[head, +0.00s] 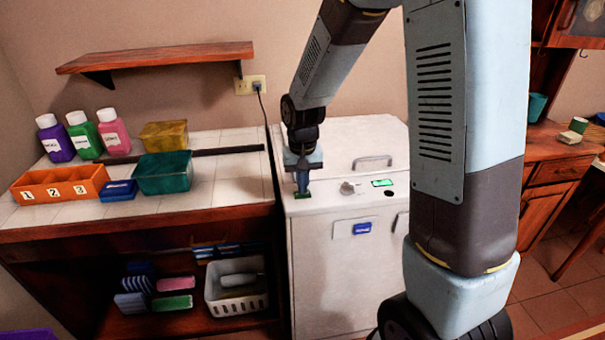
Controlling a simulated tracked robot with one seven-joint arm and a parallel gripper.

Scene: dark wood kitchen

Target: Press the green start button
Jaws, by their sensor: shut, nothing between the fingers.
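A white top-loading machine (345,150) stands in the middle of the head view. My gripper (302,191) points down at the front left corner of its top panel, with its fingers shut and nothing held. A small patch of green (298,195) shows at the fingertips, apparently the green button, mostly hidden by the fingers. I cannot tell whether the tips touch it or whether it is pressed down. To the right on the same panel are a grey dial (348,188) and a lit green display (382,183).
A lid handle (371,161) rises behind the panel. On the left, a tiled counter (215,185) holds bottles, a teal bin (163,172), a yellow box (164,135) and an orange numbered organiser (60,185). A wooden shelf (155,57) hangs above. My arm hides the area right of the machine.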

